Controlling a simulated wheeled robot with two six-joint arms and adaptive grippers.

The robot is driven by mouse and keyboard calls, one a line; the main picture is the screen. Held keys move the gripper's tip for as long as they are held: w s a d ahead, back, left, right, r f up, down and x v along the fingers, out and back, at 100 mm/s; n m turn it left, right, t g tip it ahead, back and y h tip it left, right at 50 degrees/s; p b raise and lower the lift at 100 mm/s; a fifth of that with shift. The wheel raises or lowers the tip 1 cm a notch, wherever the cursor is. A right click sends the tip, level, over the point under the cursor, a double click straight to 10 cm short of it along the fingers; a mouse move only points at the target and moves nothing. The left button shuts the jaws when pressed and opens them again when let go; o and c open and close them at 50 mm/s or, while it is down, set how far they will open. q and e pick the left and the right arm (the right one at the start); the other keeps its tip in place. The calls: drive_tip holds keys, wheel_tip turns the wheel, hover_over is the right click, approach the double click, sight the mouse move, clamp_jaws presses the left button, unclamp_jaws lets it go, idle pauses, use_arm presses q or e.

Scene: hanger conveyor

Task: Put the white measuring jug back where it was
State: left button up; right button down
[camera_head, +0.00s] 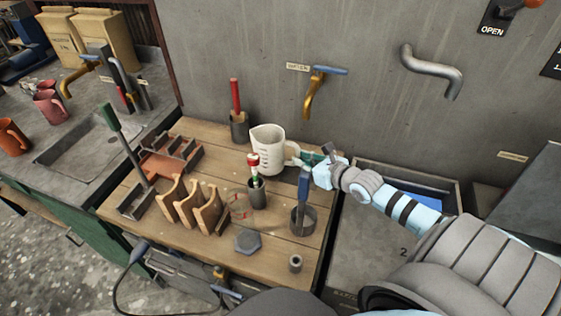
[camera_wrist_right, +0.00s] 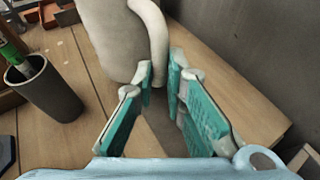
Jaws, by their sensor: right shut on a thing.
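The white measuring jug (camera_head: 266,152) is upright at the back of the wooden table, its handle toward the right. My right gripper (camera_head: 312,160) comes in from the right and is shut on the jug's handle. In the right wrist view, its teal-padded fingers (camera_wrist_right: 160,88) are on either side of the handle (camera_wrist_right: 155,40), and the jug body (camera_wrist_right: 108,35) is just beyond. I cannot tell whether the jug's base touches the table. A faint ring with red marks (camera_head: 239,207) is on the tabletop, in front of the jug. My left gripper is not in view.
A dark cup with a red-and-white-topped tool (camera_head: 257,193) stands close in front of the jug. A holder with a blue-handled tool (camera_head: 303,218) is at right, a cup with a red stick (camera_head: 238,125) behind left. A wooden rack (camera_head: 192,207) and hexagonal block (camera_head: 248,241) flank the ring.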

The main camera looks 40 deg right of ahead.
drive_tip(key=b+x, duration=0.3)
drive_tip(key=x, duration=0.5)
drive_tip(key=shift+w+a+f, duration=0.1)
drive_tip(key=shift+w+f, duration=0.1)
drive_tip(key=shift+f, duration=0.3)
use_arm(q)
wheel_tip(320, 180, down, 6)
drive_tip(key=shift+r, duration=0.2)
use_arm(e)
drive_tip(key=shift+r, duration=0.1)
drive_tip(key=c, duration=1.6)
unclamp_jaws()
drive_tip(key=shift+c, duration=0.2)
drive_tip(key=shift+s, duration=0.1)
